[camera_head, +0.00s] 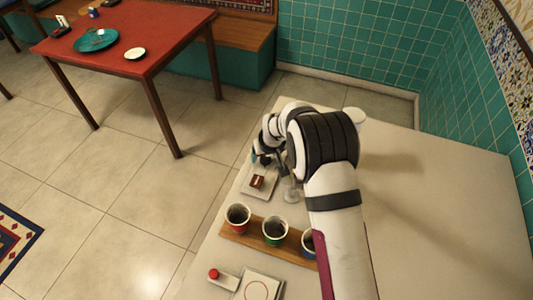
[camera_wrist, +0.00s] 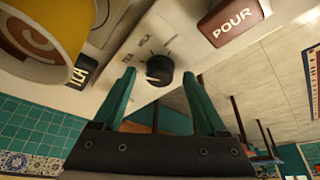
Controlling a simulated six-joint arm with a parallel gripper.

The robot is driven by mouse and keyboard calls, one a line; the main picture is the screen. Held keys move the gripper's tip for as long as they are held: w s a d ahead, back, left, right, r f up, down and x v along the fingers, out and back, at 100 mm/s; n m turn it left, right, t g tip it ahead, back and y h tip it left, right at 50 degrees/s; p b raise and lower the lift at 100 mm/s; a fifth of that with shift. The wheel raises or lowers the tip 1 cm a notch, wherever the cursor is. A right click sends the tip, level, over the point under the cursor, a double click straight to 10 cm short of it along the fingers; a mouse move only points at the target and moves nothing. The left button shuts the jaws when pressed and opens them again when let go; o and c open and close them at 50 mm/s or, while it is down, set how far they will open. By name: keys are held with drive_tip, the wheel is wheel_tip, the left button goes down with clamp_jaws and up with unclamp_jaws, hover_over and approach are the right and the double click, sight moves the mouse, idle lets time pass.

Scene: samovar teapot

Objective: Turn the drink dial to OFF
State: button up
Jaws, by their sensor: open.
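The drink dial (camera_wrist: 159,70) is a round black knob on a pale panel in the wrist view, with small labels around it; one reads TEA, and the others are hard to read. A light mark shows on the knob, but which label it points at I cannot tell. My gripper (camera_wrist: 159,76) is open, with one green finger on each side of the dial. Whether the fingers touch it I cannot tell. In the head view my gripper (camera_head: 264,158) is at the far left part of the counter, partly behind my arm, and the dial is hidden.
A brown POUR button (camera_wrist: 232,20) is right of the dial. A small dark display (camera_wrist: 82,72) and a yellow cylinder (camera_wrist: 45,35) are left. A wooden tray (camera_head: 240,249) holds several cups. A red button (camera_head: 213,274) is nearer. The counter's right side (camera_head: 450,200) is clear.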

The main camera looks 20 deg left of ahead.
drive_tip(key=v, duration=1.5)
drive_tip(key=shift+s+r, duration=0.15)
drive_tip(key=shift+r, duration=0.2)
drive_tip(key=shift+d, duration=0.15)
drive_tip(key=w+d+m+g+y, duration=0.1)
drive_tip(key=w+m+g, duration=0.1)
drive_tip(key=m, duration=1.1)
drive_tip(key=w+d+m+g+y, duration=0.1)
drive_tip(key=w+m, duration=0.2)
drive_tip(key=m, duration=1)
drive_tip(key=x, duration=1.5)
drive_tip(key=shift+s+d+f, duration=0.2)
drive_tip(key=shift+s+f, duration=0.05)
drive_tip(key=shift+f, duration=0.2)
clamp_jaws()
